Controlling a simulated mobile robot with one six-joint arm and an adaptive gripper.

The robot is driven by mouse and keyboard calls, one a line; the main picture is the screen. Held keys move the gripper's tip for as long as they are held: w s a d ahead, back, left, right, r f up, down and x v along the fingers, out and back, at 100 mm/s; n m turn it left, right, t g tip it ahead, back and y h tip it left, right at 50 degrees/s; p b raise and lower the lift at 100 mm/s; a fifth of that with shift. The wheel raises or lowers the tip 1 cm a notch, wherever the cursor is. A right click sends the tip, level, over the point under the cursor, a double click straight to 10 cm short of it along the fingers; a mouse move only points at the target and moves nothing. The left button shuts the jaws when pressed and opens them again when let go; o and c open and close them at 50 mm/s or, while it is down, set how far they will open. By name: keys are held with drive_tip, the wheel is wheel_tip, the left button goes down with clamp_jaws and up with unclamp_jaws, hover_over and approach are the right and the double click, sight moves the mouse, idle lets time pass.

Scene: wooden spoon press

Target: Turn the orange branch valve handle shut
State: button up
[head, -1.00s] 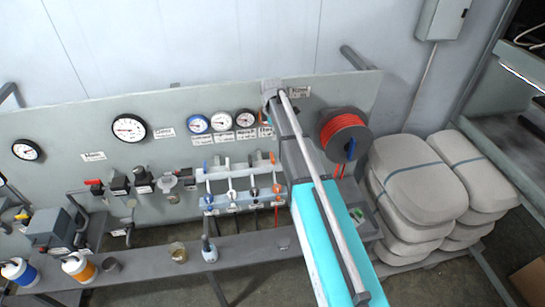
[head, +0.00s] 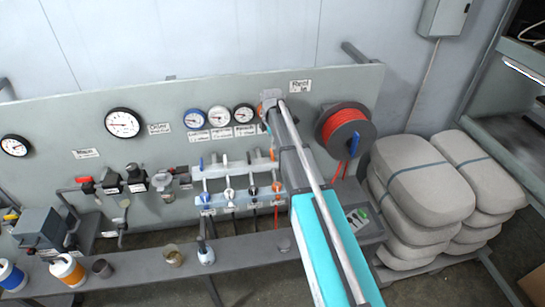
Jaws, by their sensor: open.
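The valve manifold (head: 240,172) is a pale block on the grey panel, with blue, white, black and orange handles in two rows. An orange handle (head: 272,155) is at the right end of the upper row, close to my arm's edge. Another orange handle (head: 277,188) is at the right end of the lower row. I cannot tell which of the two is the branch valve's. My gripper (head: 267,118) is at the far end of my arm, just above the upper orange handle in the picture. It is open, its fingers are mostly hidden, and contact cannot be made out.
A spool of red hose (head: 346,131) is mounted right of my arm. Round gauges (head: 219,118) sit above the manifold. A grey bench (head: 140,262) with cups and bottles runs below. Pale stacked sacks (head: 420,180) stand at the right.

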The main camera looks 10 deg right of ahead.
sight(272, 153)
drive_tip(key=shift+f+b, duration=2.8)
drive_tip(key=shift+f, duration=0.3)
